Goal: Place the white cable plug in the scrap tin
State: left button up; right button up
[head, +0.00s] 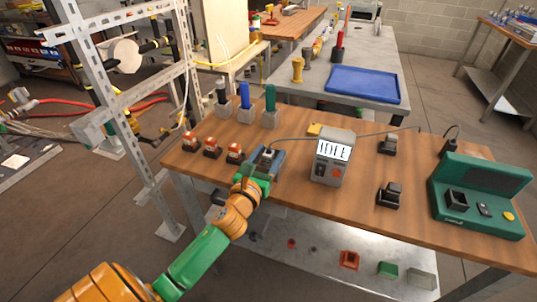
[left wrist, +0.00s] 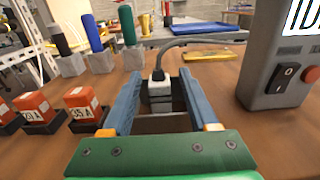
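The white cable plug (left wrist: 160,91) stands on the wooden bench, with a black collar and a grey cable leaving its top. It also shows in the head view (head: 266,155), near the bench's front left part. My left gripper (head: 268,161) is low over the bench with its blue fingers apart, one on each side of the plug. In the left wrist view gaps show between the plug and both fingers. No container is clearly labelled as the scrap tin; a grey open bin (head: 421,278) sits on the lower shelf. My right gripper is not in view.
A grey box reading IDLE (head: 332,158) stands right of my left gripper. Orange blocks (head: 234,153) stand to its left, and coloured cylinders (head: 270,100) behind. A green case (head: 482,198) is at the right. Red (head: 349,260) and green (head: 388,270) bins sit on the lower shelf.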

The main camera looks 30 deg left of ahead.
pick_arm(q)
jog(key=shift+r, duration=0.1)
jog(key=shift+s, duration=0.2)
jog(key=b+v, duration=0.1)
jog(key=v, duration=1)
jog(key=shift+s, duration=0.35)
jog(key=shift+d, duration=0.15)
